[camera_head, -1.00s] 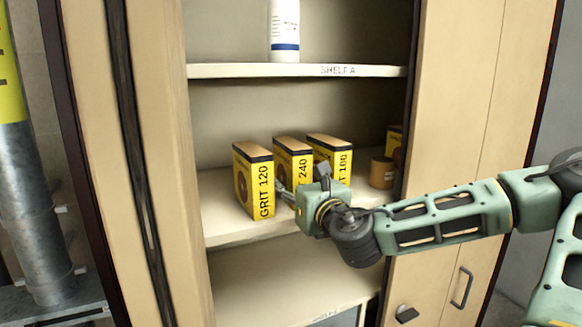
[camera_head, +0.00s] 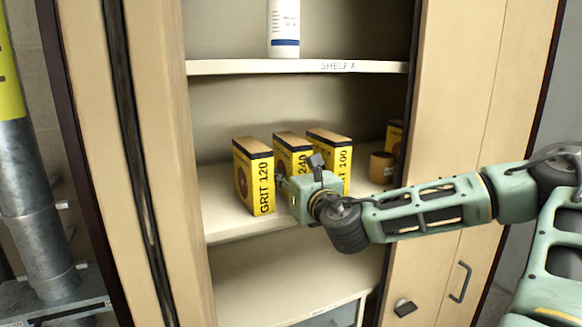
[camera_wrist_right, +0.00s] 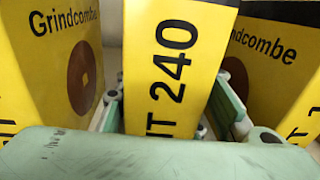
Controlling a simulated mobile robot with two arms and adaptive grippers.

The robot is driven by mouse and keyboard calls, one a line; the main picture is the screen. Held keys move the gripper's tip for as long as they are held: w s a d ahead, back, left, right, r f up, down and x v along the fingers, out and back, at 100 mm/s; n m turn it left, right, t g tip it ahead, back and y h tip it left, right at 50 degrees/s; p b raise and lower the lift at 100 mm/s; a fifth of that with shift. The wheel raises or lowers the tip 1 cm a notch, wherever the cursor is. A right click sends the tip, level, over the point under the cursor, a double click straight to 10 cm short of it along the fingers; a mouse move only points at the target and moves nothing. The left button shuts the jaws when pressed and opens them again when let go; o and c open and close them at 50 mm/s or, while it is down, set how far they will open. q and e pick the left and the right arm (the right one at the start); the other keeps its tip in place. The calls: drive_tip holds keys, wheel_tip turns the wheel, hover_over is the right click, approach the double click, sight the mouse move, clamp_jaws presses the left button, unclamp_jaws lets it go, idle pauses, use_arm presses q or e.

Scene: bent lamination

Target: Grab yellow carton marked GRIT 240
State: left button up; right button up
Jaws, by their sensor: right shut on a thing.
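The yellow carton marked GRIT 240 (camera_head: 293,147) stands upright on the shelf, the middle one of three similar cartons in the head view. Its lower front is hidden behind my right gripper (camera_head: 285,186). In the right wrist view the carton (camera_wrist_right: 172,60) fills the centre, with "240" readable on its narrow face. My right gripper's fingers (camera_wrist_right: 165,118) lie on both sides of the carton and are shut on it. My left gripper is not in view.
The GRIT 120 carton (camera_head: 254,178) stands close on the left and another carton (camera_head: 331,155) close on the right. A brown can (camera_head: 382,167) is further right. SHELF A (camera_head: 300,67) runs above, with a white bottle (camera_head: 284,28) on it.

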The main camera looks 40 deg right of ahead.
drive_tip(key=c, duration=0.6)
clamp_jaws()
drive_tip(key=shift+r, duration=0.15)
